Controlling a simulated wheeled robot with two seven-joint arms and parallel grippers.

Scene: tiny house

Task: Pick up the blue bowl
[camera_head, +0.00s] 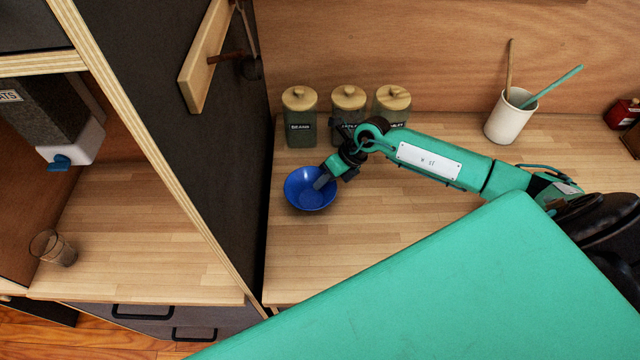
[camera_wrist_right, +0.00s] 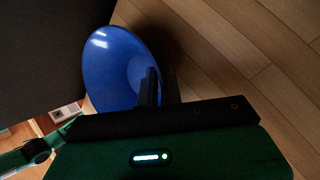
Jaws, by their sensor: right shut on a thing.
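The blue bowl (camera_head: 309,191) is on or just above the wooden counter, near the dark panel on its left; I cannot tell whether it is lifted. My right gripper (camera_head: 325,180) reaches in from the right and is shut on the bowl's right rim, with one finger inside the bowl. In the right wrist view the bowl (camera_wrist_right: 118,72) is at the upper left, and the dark fingers (camera_wrist_right: 158,88) pinch its wall. My left gripper is not in view.
Several canisters with wooden lids (camera_head: 348,115) stand behind the bowl. A white cup (camera_head: 508,118) with utensils is at the back right. A dark upright panel (camera_head: 200,130) is close on the left. The counter (camera_head: 330,255) in front of the bowl is clear.

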